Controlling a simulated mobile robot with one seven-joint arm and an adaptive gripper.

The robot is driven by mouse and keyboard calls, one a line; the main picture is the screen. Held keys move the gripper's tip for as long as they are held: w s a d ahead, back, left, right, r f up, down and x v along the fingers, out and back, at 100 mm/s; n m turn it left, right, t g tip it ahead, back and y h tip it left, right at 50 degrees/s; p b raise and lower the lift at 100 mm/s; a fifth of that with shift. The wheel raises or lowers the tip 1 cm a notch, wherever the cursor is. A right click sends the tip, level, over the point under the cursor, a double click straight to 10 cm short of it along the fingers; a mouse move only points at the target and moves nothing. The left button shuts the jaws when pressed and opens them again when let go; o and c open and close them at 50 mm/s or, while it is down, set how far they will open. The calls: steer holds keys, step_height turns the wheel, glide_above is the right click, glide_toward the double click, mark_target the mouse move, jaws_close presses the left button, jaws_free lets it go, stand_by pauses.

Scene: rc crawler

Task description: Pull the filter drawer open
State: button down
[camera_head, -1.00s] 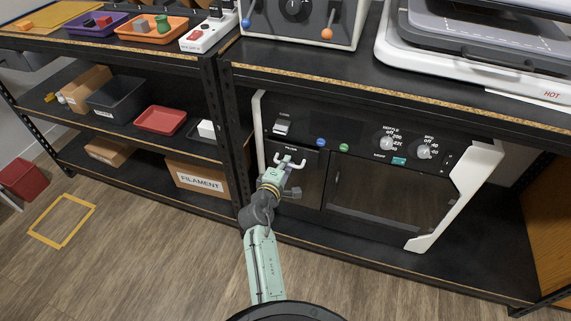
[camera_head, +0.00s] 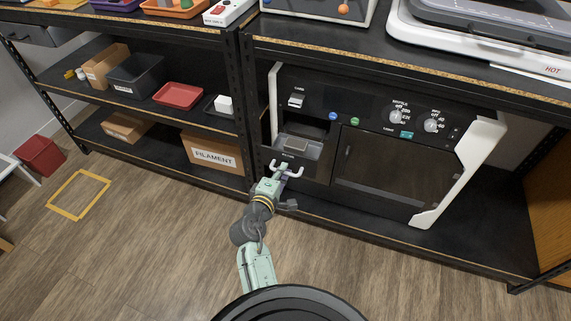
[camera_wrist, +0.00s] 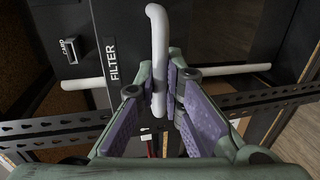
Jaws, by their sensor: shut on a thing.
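The filter drawer (camera_head: 301,150) is in the lower left of the black machine under the bench. It is pulled out, and its open top shows a grey inside. Its white handle (camera_head: 287,168) is at the drawer's front. My gripper (camera_head: 283,173) is at the handle. In the wrist view, the white handle (camera_wrist: 157,50) runs down between the purple pads of my gripper (camera_wrist: 165,105), which are shut on it. The label FILTER (camera_wrist: 112,62) reads beside the handle on the drawer front. The lower part of the drawer front is hidden by my arm in the head view.
The black machine (camera_head: 395,165) has knobs, coloured buttons and a dark door right of the drawer. A rack post (camera_head: 246,100) stands close left of the machine. A FILAMENT box (camera_head: 213,155) is on the lower left shelf.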

steer(key=shift+s+a, duration=0.1)
steer(key=shift+s, duration=0.15)
steer(key=c, duration=2)
jaws_free()
steer(key=shift+o, duration=0.2)
steer(key=shift+r, duration=0.1)
